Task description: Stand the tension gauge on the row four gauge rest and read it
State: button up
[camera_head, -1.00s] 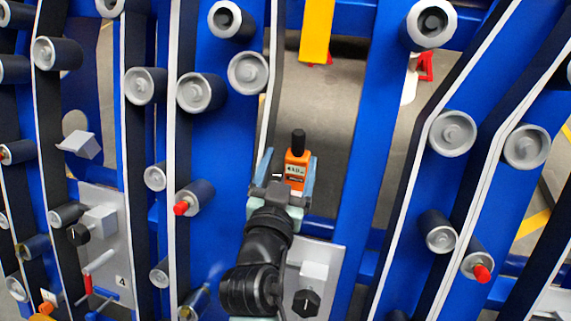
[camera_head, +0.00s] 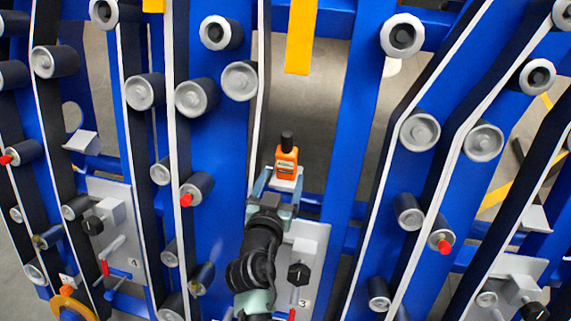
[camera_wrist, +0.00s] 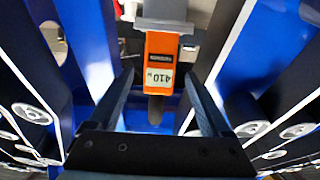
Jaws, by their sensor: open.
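The orange tension gauge (camera_head: 287,163), with a black top, stands upright on a pale grey ledge (camera_head: 290,184) above the panel marked 3 (camera_head: 303,303). In the wrist view the gauge (camera_wrist: 161,60) appears top-down, with a pale display. Its digits look like 410, but are too small to be sure. My gripper (camera_head: 280,186) is open just in front of and below the gauge. In the wrist view its fingers (camera_wrist: 157,78) lie either side with gaps and do not touch it. A similar grey ledge (camera_head: 82,142) above the panel marked 4 (camera_head: 130,250) is bare.
Blue upright frames, black belts with white edges and grey rollers (camera_head: 195,98) crowd both sides. Red-tipped rollers (camera_head: 194,193) jut out nearby. A yellow bar (camera_head: 301,38) hangs above the gauge. The gap behind the gauge shows open floor.

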aim_at(286, 150)
jog(key=shift+b+x, duration=0.55)
jog(key=shift+x, duration=2.7)
jog(key=shift+r, duration=0.15)
grip_shut()
jog(key=shift+r+p, duration=2.25)
jog(key=shift+r, duration=0.75)
jog(key=shift+f, duration=0.1)
